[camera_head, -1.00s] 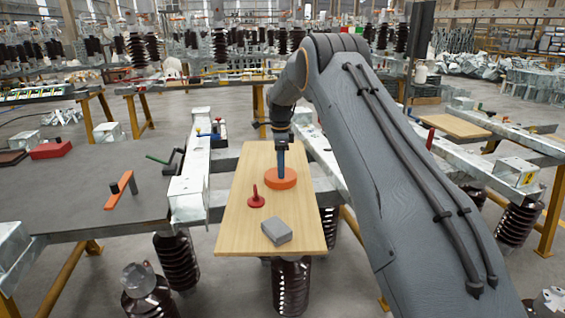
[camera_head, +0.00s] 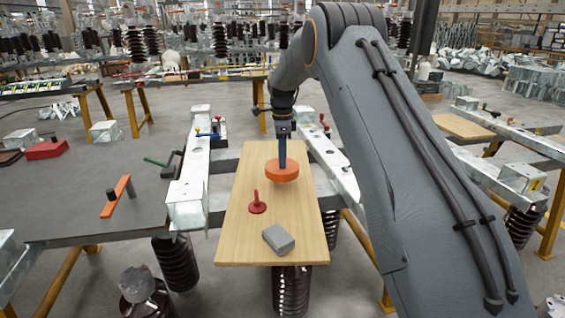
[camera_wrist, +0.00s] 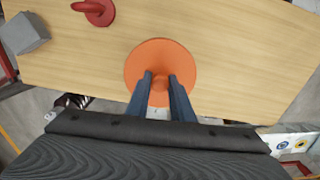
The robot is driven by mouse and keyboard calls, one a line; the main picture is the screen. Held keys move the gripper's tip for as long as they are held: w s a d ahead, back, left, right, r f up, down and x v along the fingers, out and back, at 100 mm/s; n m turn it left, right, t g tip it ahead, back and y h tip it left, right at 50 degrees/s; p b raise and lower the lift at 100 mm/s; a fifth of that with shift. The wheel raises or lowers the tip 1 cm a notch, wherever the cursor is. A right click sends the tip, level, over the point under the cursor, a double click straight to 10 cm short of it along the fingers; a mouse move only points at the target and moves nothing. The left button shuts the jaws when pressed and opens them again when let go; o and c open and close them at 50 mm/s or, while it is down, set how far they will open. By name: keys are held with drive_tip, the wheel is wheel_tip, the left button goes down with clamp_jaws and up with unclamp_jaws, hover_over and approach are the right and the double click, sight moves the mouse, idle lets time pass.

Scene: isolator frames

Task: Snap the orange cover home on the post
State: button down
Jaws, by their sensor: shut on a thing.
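The orange cover (camera_head: 283,173) is a round disc with a raised knob in the middle. My gripper (camera_head: 282,158) points down from above and is shut on that knob. In the wrist view the two blue fingers (camera_wrist: 160,80) stand on either side of the knob of the cover (camera_wrist: 155,55). The cover looks level and slightly above the wooden board (camera_head: 240,235). A red upright post with a round base (camera_head: 257,204) stands on the board, in front and left of the cover. It also shows in the wrist view (camera_wrist: 97,12). I cannot tell whether it is the task's post.
A grey block (camera_head: 278,239) lies near the board's front edge. On the grey table (camera_head: 80,215) at left are an orange bar (camera_head: 117,194) and a dark short cylinder (camera_head: 130,189). Metal beams with clamps (camera_head: 190,190) flank the board. The board's left rear is clear.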

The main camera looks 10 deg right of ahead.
drive_tip(key=shift+r, duration=0.4)
